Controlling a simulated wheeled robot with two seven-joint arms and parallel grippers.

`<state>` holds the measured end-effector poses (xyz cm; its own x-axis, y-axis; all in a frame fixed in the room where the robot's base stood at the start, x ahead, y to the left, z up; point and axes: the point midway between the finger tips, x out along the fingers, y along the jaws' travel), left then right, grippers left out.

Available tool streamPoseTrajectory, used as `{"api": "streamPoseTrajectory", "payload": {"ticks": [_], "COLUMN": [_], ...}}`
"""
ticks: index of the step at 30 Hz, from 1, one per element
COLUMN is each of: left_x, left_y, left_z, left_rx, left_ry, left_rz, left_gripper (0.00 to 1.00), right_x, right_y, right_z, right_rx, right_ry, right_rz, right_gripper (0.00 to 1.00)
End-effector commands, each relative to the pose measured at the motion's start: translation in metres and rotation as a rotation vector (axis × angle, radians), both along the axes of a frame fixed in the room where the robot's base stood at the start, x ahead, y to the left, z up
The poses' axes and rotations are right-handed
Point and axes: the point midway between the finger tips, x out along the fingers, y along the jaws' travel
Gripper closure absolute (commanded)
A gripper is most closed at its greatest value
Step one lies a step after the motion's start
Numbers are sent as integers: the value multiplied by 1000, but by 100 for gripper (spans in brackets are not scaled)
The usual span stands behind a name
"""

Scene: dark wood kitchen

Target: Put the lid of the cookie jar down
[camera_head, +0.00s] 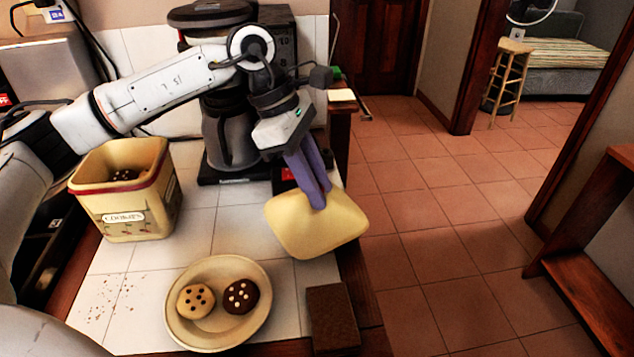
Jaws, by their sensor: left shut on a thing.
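The cookie jar (137,222) is a yellow, square jar with a red rim and a "COOKIES" label. It stands open at the left of the tiled counter, with a dark cookie (124,175) showing inside. My left gripper (316,203) has two purple fingers pointing down and is shut on the pale yellow lid (315,235). The lid is held tilted near the counter's right edge, to the right of the jar and apart from it. Whether its lower side touches the counter cannot be told. My right gripper is not in view.
A plate (218,341) with a light cookie (195,301) and a dark cookie (241,296) sits at the front. A coffee maker (228,140) stands behind. A dark brown block (332,318) lies by the right edge. White tiles between jar and lid are clear.

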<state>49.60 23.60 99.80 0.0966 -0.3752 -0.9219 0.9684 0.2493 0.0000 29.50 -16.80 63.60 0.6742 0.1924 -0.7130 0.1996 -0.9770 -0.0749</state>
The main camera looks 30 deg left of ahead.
Motion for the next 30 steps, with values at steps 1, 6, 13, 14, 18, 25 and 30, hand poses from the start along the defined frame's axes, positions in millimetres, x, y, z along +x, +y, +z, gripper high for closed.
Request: {"api": "streamPoseTrajectory", "payload": {"ticks": [1, 6, 13, 14, 18, 25, 30], "left_x": [0, 0, 0, 0, 0, 0, 0], "left_y": [0, 0, 0, 0, 0, 0, 0], "left_z": [-3, -8, -10, -11, -11, -10, 5], "left_rx": [-1, -1, -1, 0, 0, 0, 1], "left_ry": [0, 0, 0, 1, 1, 1, -1], "left_rz": [0, 0, 0, 0, 0, 0, 0], "left_gripper": [100, 100, 100, 70, 56, 56, 56], "right_x": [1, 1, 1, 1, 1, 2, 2], "right_y": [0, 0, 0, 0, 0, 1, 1], "right_z": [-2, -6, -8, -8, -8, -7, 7], "right_rx": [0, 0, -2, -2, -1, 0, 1], "right_ry": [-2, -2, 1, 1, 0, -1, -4], "right_rz": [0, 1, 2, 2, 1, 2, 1], "right_gripper": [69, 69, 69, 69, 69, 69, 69]}}
